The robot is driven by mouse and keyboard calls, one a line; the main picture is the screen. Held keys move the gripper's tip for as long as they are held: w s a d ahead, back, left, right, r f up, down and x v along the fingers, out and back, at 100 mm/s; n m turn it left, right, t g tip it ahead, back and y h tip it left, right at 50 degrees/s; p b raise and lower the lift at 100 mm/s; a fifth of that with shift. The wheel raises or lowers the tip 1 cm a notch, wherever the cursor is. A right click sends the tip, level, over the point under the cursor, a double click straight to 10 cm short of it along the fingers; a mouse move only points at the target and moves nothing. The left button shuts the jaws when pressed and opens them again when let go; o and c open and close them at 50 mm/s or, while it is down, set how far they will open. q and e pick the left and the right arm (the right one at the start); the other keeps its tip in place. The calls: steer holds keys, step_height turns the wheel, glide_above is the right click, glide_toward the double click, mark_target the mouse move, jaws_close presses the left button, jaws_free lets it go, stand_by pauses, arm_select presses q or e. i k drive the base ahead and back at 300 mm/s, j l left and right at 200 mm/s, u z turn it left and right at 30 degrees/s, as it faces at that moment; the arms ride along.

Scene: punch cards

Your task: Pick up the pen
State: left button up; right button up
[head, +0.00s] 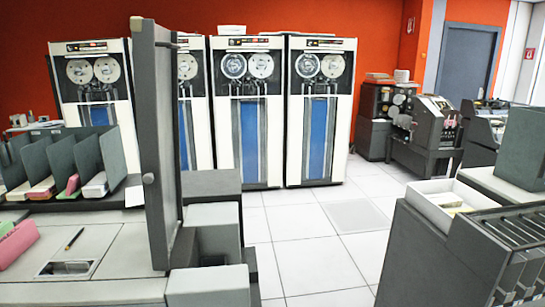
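The pen (74,239) is a thin dark stick lying at a slant on the light grey top of the card machine (118,240), at the lower left of the head view. It lies just behind a recessed rectangular opening (68,268) and to the right of a pink card stack (18,243). Nothing touches the pen. Neither my left nor my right gripper shows in this view.
Card slots with grey dividers (88,160) stand behind the pen. A tall grey panel (154,150) rises to its right. Tape cabinets (320,115) line the orange wall. Another machine with a white tray (430,205) stands at right. White tiled floor (305,245) is clear between.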

mark_target(73, 240)
steer(key=j+u, duration=0.1)
steer(key=j, duration=0.55)
steer(key=i+j+u, duration=0.1)
steer(key=j, duration=0.5)
steer(key=i, duration=0.05)
